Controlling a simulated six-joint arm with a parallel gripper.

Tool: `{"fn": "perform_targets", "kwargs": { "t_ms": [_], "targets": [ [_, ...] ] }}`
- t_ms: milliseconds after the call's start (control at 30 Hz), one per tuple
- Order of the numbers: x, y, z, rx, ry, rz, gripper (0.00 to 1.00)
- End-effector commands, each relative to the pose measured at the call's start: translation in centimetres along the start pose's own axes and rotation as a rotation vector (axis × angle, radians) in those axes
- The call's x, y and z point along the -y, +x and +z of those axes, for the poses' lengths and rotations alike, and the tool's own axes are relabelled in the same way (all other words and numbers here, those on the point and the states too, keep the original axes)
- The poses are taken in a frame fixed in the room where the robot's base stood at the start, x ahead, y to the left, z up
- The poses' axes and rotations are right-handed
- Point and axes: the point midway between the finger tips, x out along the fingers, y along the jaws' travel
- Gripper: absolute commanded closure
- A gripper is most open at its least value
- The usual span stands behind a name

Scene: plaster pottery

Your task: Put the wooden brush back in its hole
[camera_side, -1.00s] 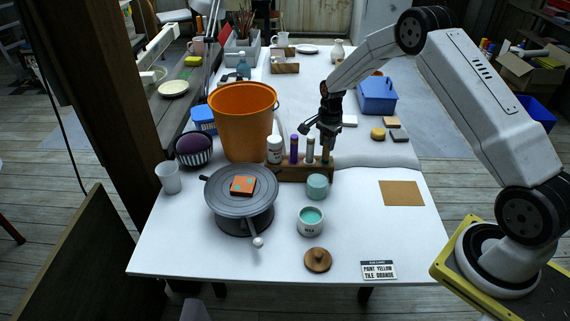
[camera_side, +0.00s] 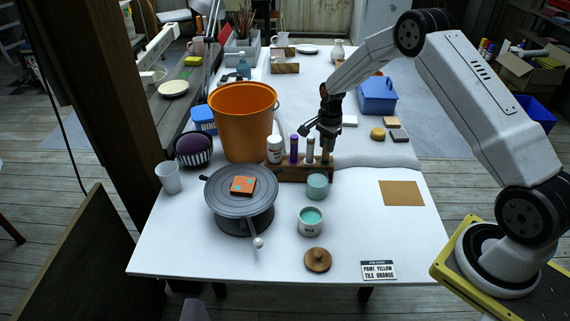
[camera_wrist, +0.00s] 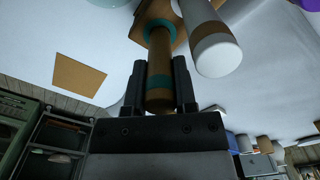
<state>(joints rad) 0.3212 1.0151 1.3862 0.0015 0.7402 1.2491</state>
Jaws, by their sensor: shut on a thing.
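My gripper (camera_side: 326,145) is shut on the wooden brush (camera_wrist: 160,58), which shows in the wrist view as a brown cylinder with a teal band between my two fingers. The brush is upright at the right end of the wooden rack (camera_side: 290,174). In the wrist view its far end meets a teal ring on the rack (camera_wrist: 150,12); how deep it sits I cannot tell. In the side view my fingers hide most of the brush.
Beside the brush stand a white tube with a brown band (camera_wrist: 215,50), a purple tube (camera_side: 294,150) and a white bottle (camera_side: 274,150). A teal cup (camera_side: 317,186) stands close in front. An orange bucket (camera_side: 241,122) is behind left.

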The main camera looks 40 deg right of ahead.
Motion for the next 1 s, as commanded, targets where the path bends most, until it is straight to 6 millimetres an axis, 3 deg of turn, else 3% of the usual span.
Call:
{"fn": "perform_targets", "kwargs": {
  "t_ms": [300,333,433,767,1000],
  "targets": [
    [0.0,0.4,0.0,0.000,0.000,0.000,1.00],
    [0.0,0.3,0.0,0.000,0.000,0.000,0.56],
    [0.0,0.3,0.0,0.000,0.000,0.000,0.24],
    [0.0,0.3,0.0,0.000,0.000,0.000,0.24],
    [0.1,-0.8,0.0,-0.001,0.000,-0.002,0.24]
  ]
}}
